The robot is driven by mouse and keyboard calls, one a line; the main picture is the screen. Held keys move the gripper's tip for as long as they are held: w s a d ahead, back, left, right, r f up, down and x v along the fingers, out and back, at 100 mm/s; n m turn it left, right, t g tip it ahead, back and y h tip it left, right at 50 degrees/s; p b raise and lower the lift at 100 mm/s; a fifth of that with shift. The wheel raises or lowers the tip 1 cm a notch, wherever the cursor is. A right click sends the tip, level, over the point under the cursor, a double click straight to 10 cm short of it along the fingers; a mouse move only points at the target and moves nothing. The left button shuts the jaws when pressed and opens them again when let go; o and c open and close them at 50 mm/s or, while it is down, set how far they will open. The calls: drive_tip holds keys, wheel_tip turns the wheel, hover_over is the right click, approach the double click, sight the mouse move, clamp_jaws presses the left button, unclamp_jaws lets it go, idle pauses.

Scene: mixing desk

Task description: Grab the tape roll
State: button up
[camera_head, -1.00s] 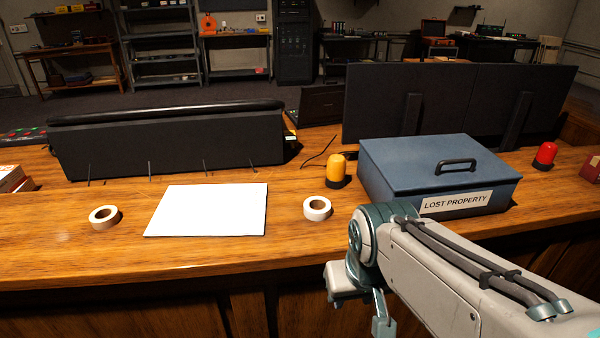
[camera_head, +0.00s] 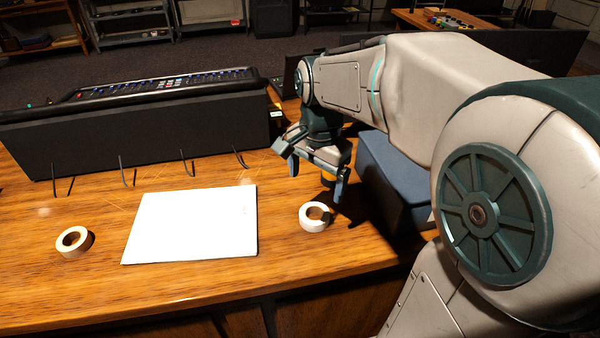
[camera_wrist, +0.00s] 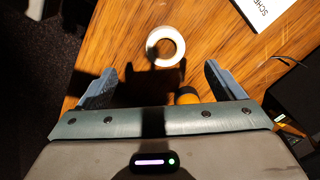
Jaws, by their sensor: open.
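A white tape roll (camera_head: 315,216) lies flat on the wooden desk, just right of the white sheet. It also shows in the wrist view (camera_wrist: 165,46), ahead of the fingertips and between their lines. A second, tan-edged tape roll (camera_head: 73,241) lies left of the sheet. My gripper (camera_head: 316,178) is open and empty, above the desk and behind the white roll. In the wrist view its two fingers (camera_wrist: 160,80) are spread wide, and their shadow falls by the roll.
A white sheet (camera_head: 190,225) lies between the rolls. The blue box (camera_head: 395,175) stands right, partly hidden by my arm. The desk's front strip is clear.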

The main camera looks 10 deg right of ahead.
drive_tip(key=w+r+m, duration=0.1)
drive_tip(key=w+m, duration=0.1)
drive_tip(key=p, duration=0.1)
approach(314, 209)
drive_tip(key=shift+s+a+f+m+g, duration=0.3)
drive_tip(key=shift+s+a+f, duration=0.5)
drive_tip(key=shift+f, duration=0.15)
drive_tip(key=f, duration=0.2)
drive_tip(key=d+f+p, duration=0.1)
drive_tip(key=f, duration=0.1)
drive_tip(key=shift+s+f, duration=0.15)
drive_tip(key=shift+f, duration=0.6)
drive_tip(key=c, duration=1.1)
